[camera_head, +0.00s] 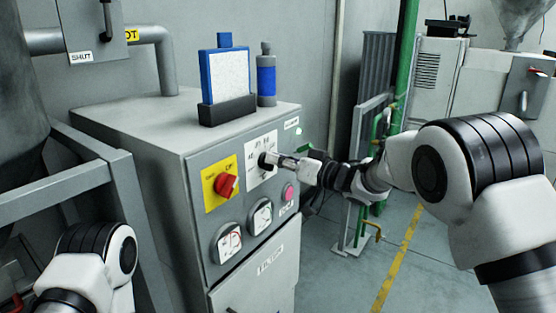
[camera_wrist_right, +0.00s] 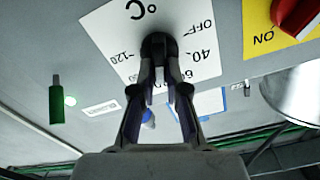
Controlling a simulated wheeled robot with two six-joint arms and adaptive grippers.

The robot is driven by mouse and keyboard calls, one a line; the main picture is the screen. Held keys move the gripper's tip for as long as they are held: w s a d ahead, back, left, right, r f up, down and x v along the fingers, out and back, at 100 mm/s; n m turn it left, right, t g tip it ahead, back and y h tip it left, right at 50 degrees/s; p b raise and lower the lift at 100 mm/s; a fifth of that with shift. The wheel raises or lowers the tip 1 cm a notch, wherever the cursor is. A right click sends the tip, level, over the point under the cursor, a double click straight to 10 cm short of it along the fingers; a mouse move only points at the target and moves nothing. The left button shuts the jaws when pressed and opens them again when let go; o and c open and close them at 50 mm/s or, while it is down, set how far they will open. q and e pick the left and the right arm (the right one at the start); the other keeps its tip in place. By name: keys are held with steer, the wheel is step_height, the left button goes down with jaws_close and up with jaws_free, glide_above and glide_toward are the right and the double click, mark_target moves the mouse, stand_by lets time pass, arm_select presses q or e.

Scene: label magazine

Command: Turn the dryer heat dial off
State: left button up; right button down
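The heat dial (camera_head: 264,160) is a small black knob on a white scale plate (camera_head: 261,144) on the front of the grey dryer cabinet (camera_head: 150,130). In the right wrist view the dial (camera_wrist_right: 157,44) sits amid the marks °C, OFF, 40, 60 and 120. My right gripper (camera_head: 271,160) reaches it from the right. In the wrist view its fingertips (camera_wrist_right: 160,60) close in on both sides of the knob and appear to hold it. The fingers hide part of the knob and scale, and its pointer cannot be read. My left gripper is out of view; only its arm shows lower left.
A red switch (camera_head: 226,185) on a yellow plate is left of the dial. Two gauges (camera_head: 228,243) and a pink button (camera_head: 288,192) sit below. A blue-framed holder (camera_head: 226,76) and a blue-banded bottle (camera_head: 266,80) stand on top. Green pipes (camera_head: 405,50) rise behind.

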steer(key=shift+n, duration=0.3)
steer(key=n+b, duration=0.4)
steer(key=n, duration=0.2)
steer(key=s+n+b, duration=0.1)
steer(key=n+b, duration=0.3)
steer(key=n, duration=0.2)
steer(key=a+f+n+b, duration=0.1)
steer(key=n+b, duration=0.3)
steer(key=n, duration=0.1)
steer(key=shift+s+f+n, duration=0.1)
steer(key=shift+s+n, duration=0.05)
steer(key=shift+n, duration=0.25)
steer(key=n+b, duration=0.3)
steer(key=shift+f, duration=0.15)
steer(key=shift+n+b, duration=0.9)
steer(key=shift+n, duration=0.4)
steer(key=c, duration=1.2)
jaws_free()
